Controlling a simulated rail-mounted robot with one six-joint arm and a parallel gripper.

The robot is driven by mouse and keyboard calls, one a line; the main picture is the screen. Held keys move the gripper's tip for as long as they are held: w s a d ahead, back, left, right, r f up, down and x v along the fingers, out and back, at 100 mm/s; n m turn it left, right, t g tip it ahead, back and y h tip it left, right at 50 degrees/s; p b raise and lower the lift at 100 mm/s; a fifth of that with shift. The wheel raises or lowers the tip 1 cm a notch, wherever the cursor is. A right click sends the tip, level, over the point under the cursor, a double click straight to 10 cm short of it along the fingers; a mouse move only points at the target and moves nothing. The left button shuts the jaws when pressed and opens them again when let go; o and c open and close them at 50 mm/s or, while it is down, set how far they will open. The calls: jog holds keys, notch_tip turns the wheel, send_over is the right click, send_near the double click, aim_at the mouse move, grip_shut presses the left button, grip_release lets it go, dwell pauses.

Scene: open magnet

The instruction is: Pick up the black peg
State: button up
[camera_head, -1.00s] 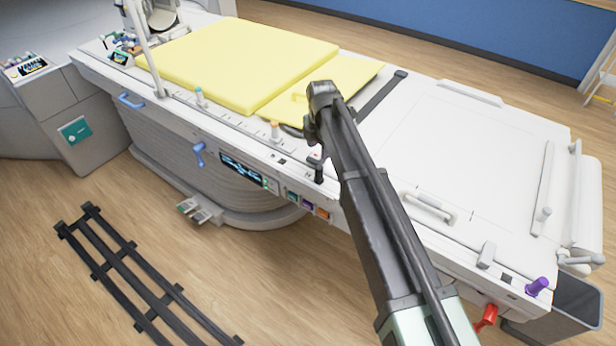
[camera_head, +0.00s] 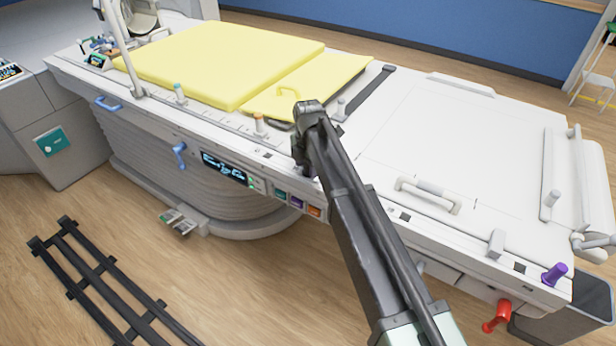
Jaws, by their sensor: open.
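My gripper (camera_head: 299,152) is over the front edge of the white table (camera_head: 450,130), just right of the orange-topped peg. It points down and is mostly hidden by my own dark arm, so its fingertips are not clear. It is open. The black peg cannot be made out now; my arm and gripper cover the stretch of table edge where it stood. Whether the gripper touches the peg cannot be told.
A yellow pad (camera_head: 225,60) lies behind. A grey peg (camera_head: 340,106) stands beyond my wrist. A purple knob (camera_head: 554,273) is at right.

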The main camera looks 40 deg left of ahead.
jog(key=shift+r, duration=0.15)
jog(key=c, duration=1)
